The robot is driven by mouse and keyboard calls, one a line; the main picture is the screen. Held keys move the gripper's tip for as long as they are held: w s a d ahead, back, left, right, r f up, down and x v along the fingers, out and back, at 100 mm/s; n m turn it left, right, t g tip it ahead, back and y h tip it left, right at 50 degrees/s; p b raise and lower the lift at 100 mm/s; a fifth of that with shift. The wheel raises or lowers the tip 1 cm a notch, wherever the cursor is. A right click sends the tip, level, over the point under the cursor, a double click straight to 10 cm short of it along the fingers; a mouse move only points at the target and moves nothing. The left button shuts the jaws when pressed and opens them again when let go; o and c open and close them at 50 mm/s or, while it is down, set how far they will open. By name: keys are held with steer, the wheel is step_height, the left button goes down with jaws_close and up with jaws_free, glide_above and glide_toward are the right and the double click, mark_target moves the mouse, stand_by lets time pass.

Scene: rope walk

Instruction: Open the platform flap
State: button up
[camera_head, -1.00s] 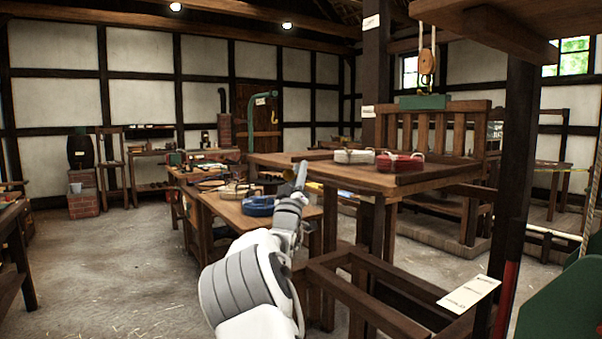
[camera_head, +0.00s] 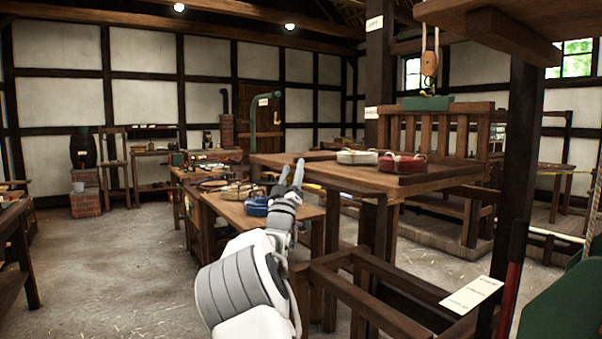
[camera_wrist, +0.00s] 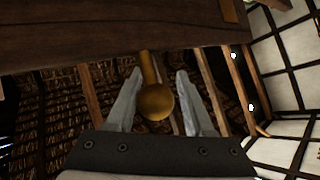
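A wooden platform (camera_head: 345,172) stands right of my arm in the head view, with a white bundle and a red bundle on top. I cannot clearly tell the flap's outline on it. My gripper (camera_head: 292,171) points up in front of the platform's left end, its two fingers apart. In the wrist view, a round brass-coloured knob (camera_wrist: 156,101) on a short stem shows between the spread fingers of my gripper (camera_wrist: 182,85). The stem reaches to a dark wooden board (camera_wrist: 100,35) across the top. I see gaps beside the knob, so the fingers are not shut on it.
A pulley block (camera_head: 430,64) hangs above a green block at the back right. A low wooden frame (camera_head: 375,305) with a paper label stands right of my arm. A workbench (camera_head: 232,215) with tools lies behind my arm. The floor at left is open.

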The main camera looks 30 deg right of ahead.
steer(key=p+v, duration=0.1)
steer(key=v, duration=1.6)
steer(key=shift+f, duration=0.2)
steer(key=shift+s, duration=0.1)
